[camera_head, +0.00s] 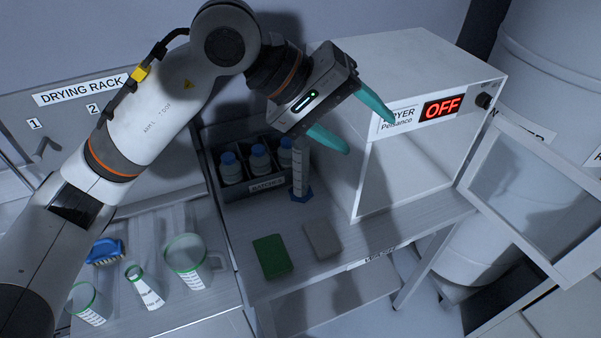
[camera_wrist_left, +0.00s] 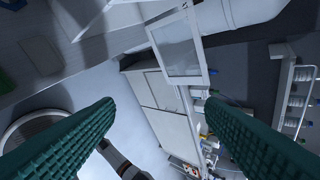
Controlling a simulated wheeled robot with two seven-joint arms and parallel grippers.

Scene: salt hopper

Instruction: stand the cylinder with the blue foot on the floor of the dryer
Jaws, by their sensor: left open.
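The clear cylinder with the blue foot (camera_head: 299,178) stands upright on the table, beside the right end of a dark bottle crate. Its upper part is close to my left gripper's lower finger in the head view. The dryer (camera_head: 433,61) is a white box to its right. Its front is open, its inside looks empty, and its display reads OFF. The glass door (camera_head: 545,190) is swung out to the right and also shows in the left wrist view (camera_wrist_left: 181,45). My left gripper (camera_head: 370,136) is open and empty, above the table in front of the dryer. My right gripper is not in view.
The dark crate (camera_head: 262,186) holds several blue-capped bottles. A green pad (camera_head: 271,256) and a grey pad (camera_head: 322,240) lie at the table front. On the left stand green-rimmed glassware (camera_head: 186,258), a blue brush (camera_head: 105,251) and the drying rack (camera_head: 60,110).

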